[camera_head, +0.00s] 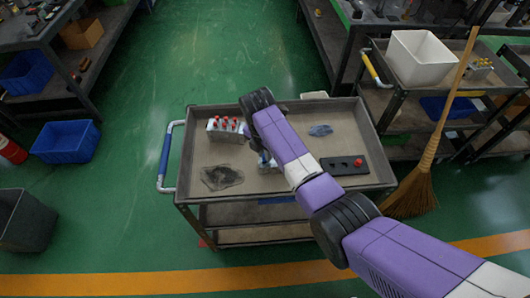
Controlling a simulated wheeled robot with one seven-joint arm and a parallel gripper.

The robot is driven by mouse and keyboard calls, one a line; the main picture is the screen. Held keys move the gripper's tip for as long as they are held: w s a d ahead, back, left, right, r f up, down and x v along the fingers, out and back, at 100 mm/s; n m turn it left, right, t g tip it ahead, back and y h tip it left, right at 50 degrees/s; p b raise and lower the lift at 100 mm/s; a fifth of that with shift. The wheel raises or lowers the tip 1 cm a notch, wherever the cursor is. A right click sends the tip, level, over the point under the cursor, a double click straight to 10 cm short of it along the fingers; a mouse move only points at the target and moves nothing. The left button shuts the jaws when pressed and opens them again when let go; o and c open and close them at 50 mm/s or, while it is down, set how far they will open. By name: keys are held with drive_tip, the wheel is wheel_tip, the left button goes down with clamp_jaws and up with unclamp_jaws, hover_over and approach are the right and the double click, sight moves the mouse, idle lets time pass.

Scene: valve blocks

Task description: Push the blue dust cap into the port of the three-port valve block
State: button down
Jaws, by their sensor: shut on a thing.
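A small pale block (268,169) stands near the middle front of the cart top, partly hidden behind my arm; I cannot count its ports. A small blue spot (264,157) shows at its top, beside my arm's purple link; it may be the dust cap, but it is too small to be sure. My arm reaches in from the lower right and bends at a black joint above the cart's back edge. My gripper's fingers are hidden behind my arm. Whether the blue spot is in or above a port cannot be seen.
The grey cart (290,190) has a raised rim. A block with several red caps (226,129) stands at left, a dark cloth (221,177) in front. A broom (415,190) leans beside the cart.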

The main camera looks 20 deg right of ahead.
drive_tip(key=shift+f+b, duration=0.4)
drive_tip(key=shift+f, duration=0.2)
idle(0.5)
drive_tip(key=c, duration=1.3)
unclamp_jaws()
drive_tip(key=shift+s+a+r, duration=0.1)
drive_tip(key=shift+a+r, duration=0.05)
drive_tip(key=shift+r, duration=1.15)
drive_tip(key=shift+s+a+r, duration=0.1)
drive_tip(key=shift+r, duration=1.2)
drive_tip(key=shift+s+a+r, duration=0.1)
drive_tip(key=shift+a+r, duration=0.05)
drive_tip(key=shift+r, duration=1.15)
